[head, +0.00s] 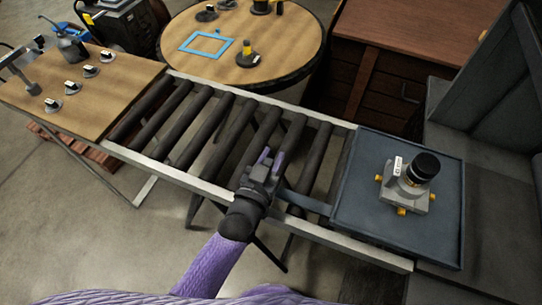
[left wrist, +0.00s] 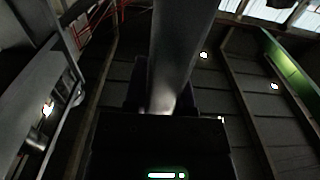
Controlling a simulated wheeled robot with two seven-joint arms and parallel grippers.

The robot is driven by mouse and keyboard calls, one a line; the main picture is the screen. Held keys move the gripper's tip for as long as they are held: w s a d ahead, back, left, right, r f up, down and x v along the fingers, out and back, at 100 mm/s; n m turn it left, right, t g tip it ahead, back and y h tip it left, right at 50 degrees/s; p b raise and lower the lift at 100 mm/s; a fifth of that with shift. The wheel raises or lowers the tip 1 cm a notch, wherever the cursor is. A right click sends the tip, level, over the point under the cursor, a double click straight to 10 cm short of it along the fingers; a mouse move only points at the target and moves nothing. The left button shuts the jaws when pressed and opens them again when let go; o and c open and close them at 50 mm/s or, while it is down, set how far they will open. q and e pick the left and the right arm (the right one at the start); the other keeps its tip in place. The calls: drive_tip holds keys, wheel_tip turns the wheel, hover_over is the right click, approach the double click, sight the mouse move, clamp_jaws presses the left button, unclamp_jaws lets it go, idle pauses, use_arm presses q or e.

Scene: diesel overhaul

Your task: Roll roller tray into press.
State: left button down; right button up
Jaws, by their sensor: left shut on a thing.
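The roller tray (head: 350,190) is a flat dark blue-grey tray at the right end of the roller conveyor (head: 200,118), its right part reaching past the rail ends toward the press. On it stands a grey block with a black cylindrical top and yellow knobs (head: 408,186). A bar handle (head: 308,202) runs from the tray's left side to my left gripper (head: 268,160), which is shut on it. A grey bar (left wrist: 178,55) also rises from the gripper in the dark left wrist view. The press (head: 490,110) is the grey structure at right, partly cut off. My right gripper is not in view.
A round wooden table (head: 285,45) with a blue frame (head: 207,45) and small parts stands behind the conveyor. A wooden bench (head: 110,110) with several small parts adjoins its left end. A brown cabinet (head: 420,40) stands at back right. Rollers left of my gripper are bare.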

use_arm(q)
drive_tip(key=shift+c, duration=2.2)
unclamp_jaws()
drive_tip(key=shift+s, duration=0.1)
drive_tip(key=p+v, duration=0.1)
drive_tip(key=v, duration=0.8)
drive_tip(key=shift+s+a+p, duration=0.2)
drive_tip(key=shift+s+p, duration=0.1)
drive_tip(key=shift+s, duration=0.05)
drive_tip(key=shift+r, duration=0.1)
